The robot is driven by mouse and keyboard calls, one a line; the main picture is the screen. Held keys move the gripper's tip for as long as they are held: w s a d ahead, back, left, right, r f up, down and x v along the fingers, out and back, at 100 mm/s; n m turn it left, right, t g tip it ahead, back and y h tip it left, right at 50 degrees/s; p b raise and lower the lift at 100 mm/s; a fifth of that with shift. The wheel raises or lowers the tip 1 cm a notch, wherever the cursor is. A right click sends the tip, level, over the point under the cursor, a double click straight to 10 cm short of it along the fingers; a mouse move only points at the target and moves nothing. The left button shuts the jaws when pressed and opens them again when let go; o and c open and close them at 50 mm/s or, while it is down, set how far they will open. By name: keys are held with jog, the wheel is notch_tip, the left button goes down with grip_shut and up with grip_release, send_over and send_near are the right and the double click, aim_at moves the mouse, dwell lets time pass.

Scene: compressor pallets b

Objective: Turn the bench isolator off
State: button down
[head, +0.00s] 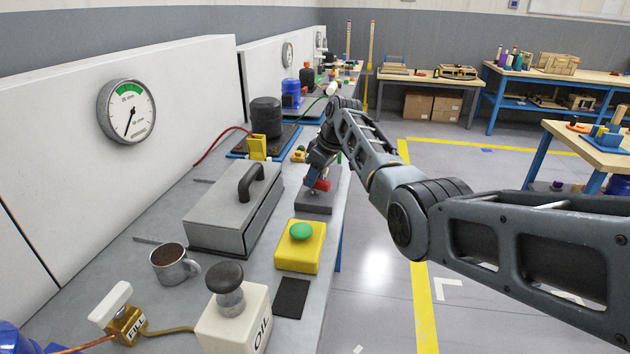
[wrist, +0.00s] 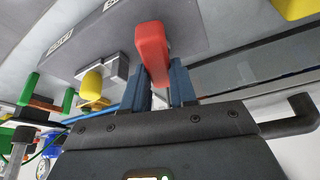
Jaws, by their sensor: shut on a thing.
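The bench isolator is a dark grey plate (head: 315,203) with a red handle (head: 323,185), near the bench's right edge in the head view. In the wrist view the red handle (wrist: 152,45) stands out from the grey plate (wrist: 200,35), which carries small white labels too skewed to read. My gripper (head: 316,183) is at the handle. In the wrist view its blue fingers (wrist: 160,80) are on either side of the handle, shut on it. The handle's base is partly hidden by my fingers and arm.
A grey case (head: 225,215) with a black handle, a yellow box with a green button (head: 300,250), a white oil can (head: 235,318) and a metal cup (head: 172,265) stand nearer on the bench. A black compressor (head: 266,118) stands behind. The floor to the right is open.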

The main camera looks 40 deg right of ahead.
jog(key=shift+n+g+y+b, duration=0.45)
jog(key=shift+n+b, duration=0.9)
jog(key=shift+n, duration=0.35)
jog(key=c, duration=0.9)
grip_release()
jog(key=shift+r, duration=0.1)
jog(key=v, duration=0.7)
jog(key=shift+s+d+r+b, duration=0.1)
jog(key=shift+s+r+b, duration=0.05)
jog(key=shift+r+b, duration=0.15)
